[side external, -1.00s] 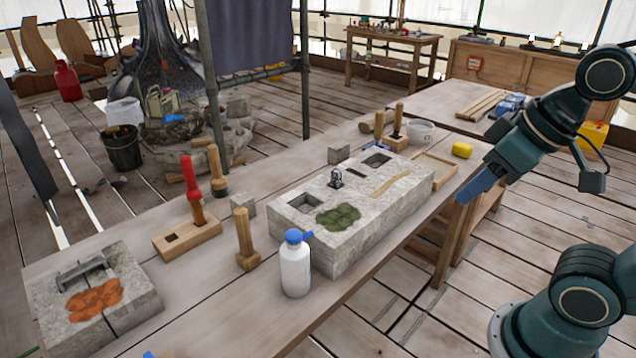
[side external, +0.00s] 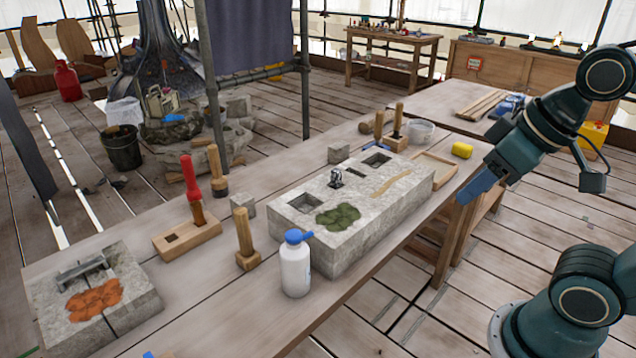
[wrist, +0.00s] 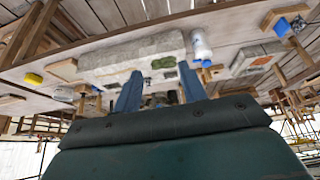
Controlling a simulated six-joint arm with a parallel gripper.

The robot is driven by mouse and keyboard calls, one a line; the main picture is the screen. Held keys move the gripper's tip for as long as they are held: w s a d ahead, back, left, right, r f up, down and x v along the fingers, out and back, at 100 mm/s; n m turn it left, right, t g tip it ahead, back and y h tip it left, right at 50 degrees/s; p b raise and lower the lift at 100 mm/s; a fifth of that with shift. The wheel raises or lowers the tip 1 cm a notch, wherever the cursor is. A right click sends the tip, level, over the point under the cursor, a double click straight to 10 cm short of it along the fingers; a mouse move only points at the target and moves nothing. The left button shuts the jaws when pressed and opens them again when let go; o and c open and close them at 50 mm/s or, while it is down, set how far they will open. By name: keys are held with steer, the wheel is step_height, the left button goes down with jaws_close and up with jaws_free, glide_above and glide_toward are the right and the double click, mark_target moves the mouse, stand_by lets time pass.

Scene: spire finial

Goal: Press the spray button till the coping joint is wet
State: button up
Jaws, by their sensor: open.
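A white spray bottle with a blue top (side external: 295,264) stands upright on the bench, in front of a long grey stone block (side external: 345,235). It also shows in the wrist view (wrist: 201,47). The long block bears a green mossy patch (side external: 338,216), square sockets and a small metal fitting. At the left, a second stone block (side external: 50,301) has a dark joint line, a metal bar and an orange patch (side external: 94,298). I cannot tell which line is the coping joint. My gripper (side external: 462,201) is off the bench's right edge, far from the bottle. In the wrist view its fingers (wrist: 160,88) are apart and empty.
A mallet (side external: 246,245) and a wooden holder with a red-handled tool (side external: 187,238) stand left of the bottle. A yellow sponge (side external: 462,150), a bowl (side external: 421,131) and a shallow wooden tray (side external: 440,168) lie at the far right. The bench front beside the bottle is clear.

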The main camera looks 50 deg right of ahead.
steer(key=shift+w+r, duration=0.15)
jaws_close()
steer(key=w+a+r+n+g, duration=0.2)
steer(key=w+a+n, duration=0.1)
steer(key=w+n, duration=0.3)
steer(key=w+a+r+n+g, duration=0.1)
steer(key=w+a+r+n, duration=0.15)
steer(key=w, duration=0.45)
steer(key=w+a+f+n+g, duration=0.2)
steer(key=w+a+f+n, duration=0.2)
steer(key=w+a+n, duration=0.4)
steer(key=shift+w+n+g, duration=0.3)
steer(key=shift+w+n, duration=0.45)
steer(key=shift+w, duration=1.4)
steer(key=shift+f, duration=0.1)
